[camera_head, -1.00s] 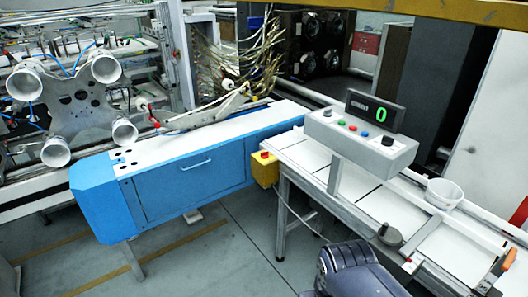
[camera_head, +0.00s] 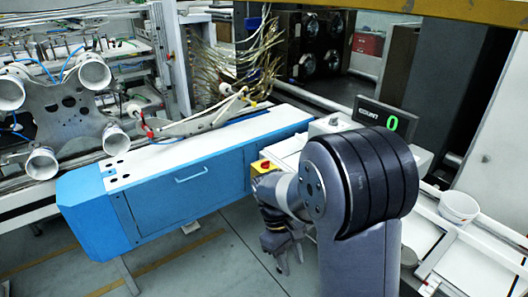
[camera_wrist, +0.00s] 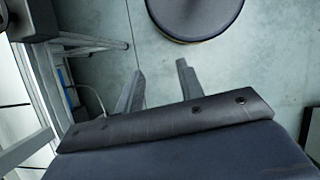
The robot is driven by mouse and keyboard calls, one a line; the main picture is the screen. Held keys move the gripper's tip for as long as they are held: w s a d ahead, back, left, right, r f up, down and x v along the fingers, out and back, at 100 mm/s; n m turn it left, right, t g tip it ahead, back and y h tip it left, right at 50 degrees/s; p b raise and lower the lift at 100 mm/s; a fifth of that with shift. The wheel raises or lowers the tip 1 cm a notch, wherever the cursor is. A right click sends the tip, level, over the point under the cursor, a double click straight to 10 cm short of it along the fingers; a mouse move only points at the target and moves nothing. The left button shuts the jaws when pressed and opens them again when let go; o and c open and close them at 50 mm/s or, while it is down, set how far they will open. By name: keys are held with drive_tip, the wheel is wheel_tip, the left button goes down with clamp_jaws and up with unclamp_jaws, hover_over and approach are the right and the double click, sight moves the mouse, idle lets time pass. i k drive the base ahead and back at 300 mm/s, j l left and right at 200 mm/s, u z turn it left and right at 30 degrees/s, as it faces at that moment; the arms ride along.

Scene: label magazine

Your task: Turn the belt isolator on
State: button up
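No switch is readable as the belt isolator. The grey control box (camera_head: 424,160) with the green "0" display (camera_head: 383,117) is mostly hidden behind my arm in the head view. One grey knob (camera_head: 333,121) shows at its left end; its other controls are hidden. A yellow box with a red button (camera_head: 264,166) sits at the bench's left end, just above my wrist in the picture. My gripper (camera_head: 291,264) points down, below the yellow box in the picture. In the wrist view my gripper (camera_wrist: 160,67) has its fingers apart with nothing between them.
The blue conveyor housing (camera_head: 180,180) stands at left. A white bucket (camera_head: 458,206) stands on the white bench at right. Bench legs (camera_wrist: 95,42) show at the wrist view's left. The floor (camera_head: 240,245) left of my gripper is clear.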

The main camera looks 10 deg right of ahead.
sight(265, 164)
drive_tip(key=i+j, duration=0.1)
drive_tip(key=i, duration=0.45)
drive_tip(key=i+j+z, duration=0.1)
drive_tip(key=i, duration=0.4)
drive_tip(key=i+j, duration=0.15)
drive_tip(key=i, duration=0.4)
drive_tip(key=i+j+z, duration=0.15)
drive_tip(key=i, duration=0.35)
